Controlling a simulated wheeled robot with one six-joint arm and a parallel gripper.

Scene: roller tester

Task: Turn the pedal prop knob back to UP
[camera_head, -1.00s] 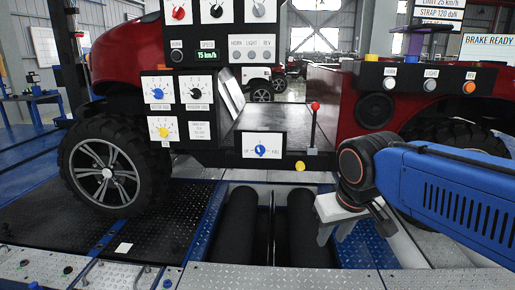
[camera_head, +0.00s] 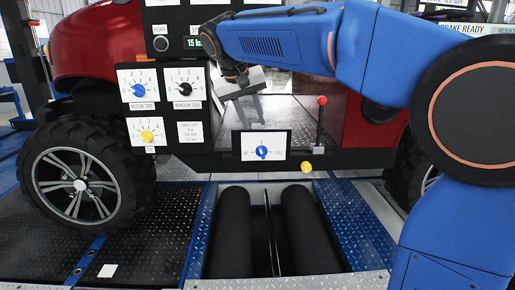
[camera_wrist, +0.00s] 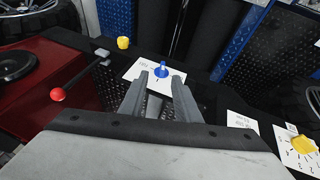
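The pedal prop knob (camera_head: 262,152) is a small blue dial on a white plate (camera_head: 281,144) low on the vehicle. The plate reads UP at left and FULL at right in the head view. The knob's pale pointer looks roughly upright, but it is too small to be sure. My gripper (camera_head: 251,116) hangs above the plate, apart from the knob. In the wrist view my gripper (camera_wrist: 160,80) has its two fingers spread with nothing between them, and the blue knob (camera_wrist: 162,70) shows just beyond the fingertips.
A red-tipped lever (camera_head: 321,115) and a yellow button (camera_head: 306,167) are right of the plate. Left are blue (camera_head: 139,91), black (camera_head: 184,89) and yellow (camera_head: 147,136) dials. Black rollers (camera_head: 235,230) lie below in the floor pit.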

